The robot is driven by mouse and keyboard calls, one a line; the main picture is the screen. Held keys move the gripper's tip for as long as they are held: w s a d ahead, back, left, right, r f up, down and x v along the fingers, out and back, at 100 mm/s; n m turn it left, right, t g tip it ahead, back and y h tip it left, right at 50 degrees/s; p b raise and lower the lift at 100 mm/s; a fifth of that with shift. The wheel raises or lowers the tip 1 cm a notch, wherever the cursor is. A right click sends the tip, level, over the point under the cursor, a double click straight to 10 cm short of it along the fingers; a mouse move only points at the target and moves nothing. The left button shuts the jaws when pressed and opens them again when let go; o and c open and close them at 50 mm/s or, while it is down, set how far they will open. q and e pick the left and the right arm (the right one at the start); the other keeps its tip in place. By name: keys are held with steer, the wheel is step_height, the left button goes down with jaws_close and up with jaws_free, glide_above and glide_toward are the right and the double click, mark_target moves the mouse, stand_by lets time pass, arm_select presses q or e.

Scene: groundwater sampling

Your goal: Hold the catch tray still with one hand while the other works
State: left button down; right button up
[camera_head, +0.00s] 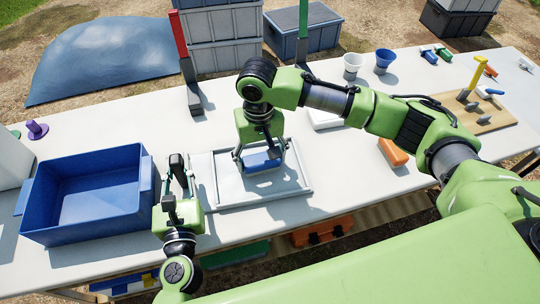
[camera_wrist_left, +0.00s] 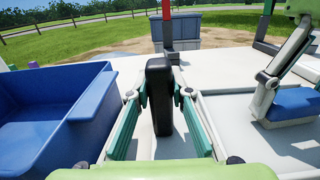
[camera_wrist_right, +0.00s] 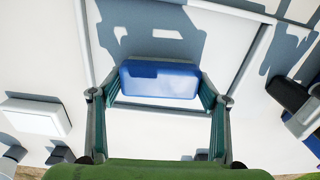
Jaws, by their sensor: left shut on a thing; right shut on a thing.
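The catch tray (camera_head: 295,186) is a shallow pale grey tray with a low rim, flat on the white table. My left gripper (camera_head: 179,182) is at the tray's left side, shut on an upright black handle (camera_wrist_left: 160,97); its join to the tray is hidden. My right gripper (camera_head: 260,158) points down over the tray, shut on a blue block (camera_wrist_right: 160,79) with a pale layer. The block also shows in the left wrist view (camera_wrist_left: 298,102). It is low over the tray floor; I cannot tell whether it touches.
A deep blue bin (camera_head: 95,228) stands left of my left gripper. A red post (camera_head: 179,34) on a dark base stands behind. An orange object (camera_head: 392,152) lies right of the tray. A white cup (camera_head: 352,64), a blue cup (camera_head: 384,60) and a wooden board (camera_head: 487,115) are farther right.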

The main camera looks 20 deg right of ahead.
mark_target(248, 160)
steer(key=a, duration=0.3)
steer(key=shift+w+a, duration=0.1)
steer(key=shift+a, duration=0.05)
steer(key=shift+r, duration=4.1)
arm_select(q)
steer(key=c, duration=1.8)
jaws_free()
steer(key=shift+o, duration=0.2)
steer(key=s, duration=0.8)
steer(key=s+a, duration=0.1)
steer(key=s, duration=0.3)
